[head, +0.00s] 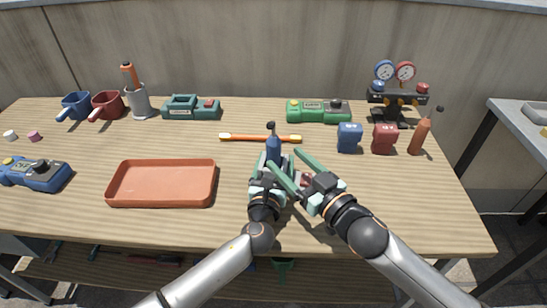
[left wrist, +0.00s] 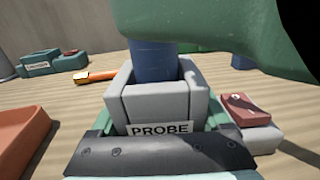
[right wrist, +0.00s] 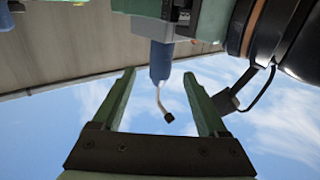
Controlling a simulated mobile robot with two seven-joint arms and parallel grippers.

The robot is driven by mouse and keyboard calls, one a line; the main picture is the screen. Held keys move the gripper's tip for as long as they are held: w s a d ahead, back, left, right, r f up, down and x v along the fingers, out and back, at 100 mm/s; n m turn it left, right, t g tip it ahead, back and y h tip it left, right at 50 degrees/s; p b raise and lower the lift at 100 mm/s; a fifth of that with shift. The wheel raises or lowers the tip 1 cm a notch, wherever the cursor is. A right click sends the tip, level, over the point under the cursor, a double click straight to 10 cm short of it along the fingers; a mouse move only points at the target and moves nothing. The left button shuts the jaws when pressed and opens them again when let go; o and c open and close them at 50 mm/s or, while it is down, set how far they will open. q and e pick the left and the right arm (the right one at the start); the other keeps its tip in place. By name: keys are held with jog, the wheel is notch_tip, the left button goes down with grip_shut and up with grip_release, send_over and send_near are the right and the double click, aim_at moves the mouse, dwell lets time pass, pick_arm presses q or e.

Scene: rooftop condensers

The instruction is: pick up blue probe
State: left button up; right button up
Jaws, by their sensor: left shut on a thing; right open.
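The blue probe (head: 273,148) stands upright with a thin dark-tipped end on top. In the left wrist view the probe's blue body (left wrist: 153,62) sits in a grey holder (left wrist: 158,103) labelled PROBE. My left gripper (head: 266,172) is shut on this holder; its fingertips are largely hidden in the head view. My right gripper (head: 284,160) is open, its green fingers reaching toward the probe from the right. In the right wrist view the probe (right wrist: 160,62) appears between the two open fingertips, with its bent stem and black tip showing; I see no contact.
An orange tray (head: 113,197) lies left of my grippers. An orange-yellow rod (head: 260,138) lies behind the probe. A blue block (head: 348,139), a red block (head: 384,140) and a red bottle (head: 420,138) stand to the right. A small red-topped block (left wrist: 246,108) sits beside the holder.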

aim_at(278, 151)
jog(key=shift+x, duration=2.95)
jog(key=shift+a+r, duration=0.1)
grip_shut()
